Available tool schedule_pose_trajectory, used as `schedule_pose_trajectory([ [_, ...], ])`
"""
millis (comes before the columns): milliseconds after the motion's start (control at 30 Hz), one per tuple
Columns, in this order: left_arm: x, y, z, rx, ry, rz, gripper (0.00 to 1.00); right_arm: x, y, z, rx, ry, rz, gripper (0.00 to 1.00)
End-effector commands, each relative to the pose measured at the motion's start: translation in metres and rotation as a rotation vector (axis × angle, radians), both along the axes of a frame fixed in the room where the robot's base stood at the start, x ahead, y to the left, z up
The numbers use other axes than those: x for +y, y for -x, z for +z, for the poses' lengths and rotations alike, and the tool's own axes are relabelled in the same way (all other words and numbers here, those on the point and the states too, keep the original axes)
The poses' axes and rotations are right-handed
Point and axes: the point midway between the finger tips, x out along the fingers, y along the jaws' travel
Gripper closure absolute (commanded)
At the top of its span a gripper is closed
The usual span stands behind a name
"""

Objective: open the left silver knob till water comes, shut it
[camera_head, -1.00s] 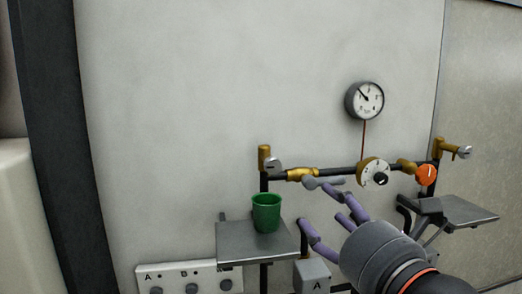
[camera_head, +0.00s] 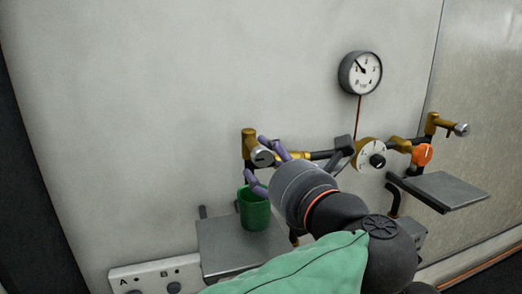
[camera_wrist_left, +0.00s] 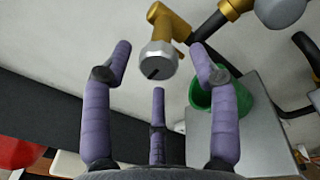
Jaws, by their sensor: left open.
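The left silver knob (camera_head: 262,157) sits on the front of a brass valve (camera_head: 249,144) at the left end of the pipe. My left gripper (camera_head: 258,163) is open, its purple fingers spread around the knob in the head view. In the left wrist view the knob (camera_wrist_left: 158,60), with a dark slot in its face, lies between the two upper fingertips, with no clear contact. The third finger is below it. A green cup (camera_head: 254,212) stands upright on a grey shelf (camera_head: 215,255) beneath the valve. No water shows. The right gripper is out of view.
A round gauge (camera_head: 360,72), a white dial (camera_head: 371,153), an orange knob (camera_head: 422,155) and a second silver knob (camera_head: 461,129) are to the right. An empty grey shelf (camera_head: 447,190) is below them. A switch panel (camera_head: 150,276) is at lower left.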

Motion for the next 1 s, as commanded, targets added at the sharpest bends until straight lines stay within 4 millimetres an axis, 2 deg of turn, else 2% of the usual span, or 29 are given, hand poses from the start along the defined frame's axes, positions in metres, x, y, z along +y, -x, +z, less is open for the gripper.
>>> schedule_pose_trajectory([
  [200, 0.01, -0.021, 0.0, 0.002, -0.001, 0.0, 0.4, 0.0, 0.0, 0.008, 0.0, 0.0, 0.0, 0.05],
  [567, 0.012, -0.026, -0.001, 0.001, -0.002, -0.002, 0.4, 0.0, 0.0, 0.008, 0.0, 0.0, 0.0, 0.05],
  [600, 0.012, -0.026, -0.001, 0.0, -0.002, -0.001, 0.43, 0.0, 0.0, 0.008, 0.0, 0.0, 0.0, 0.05],
  [800, 0.012, -0.026, -0.001, 0.001, -0.002, -0.001, 0.96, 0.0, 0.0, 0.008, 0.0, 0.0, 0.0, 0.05],
  [1000, 0.012, -0.026, -0.002, 0.005, -0.008, 0.0, 0.97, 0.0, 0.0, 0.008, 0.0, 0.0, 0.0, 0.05],
])
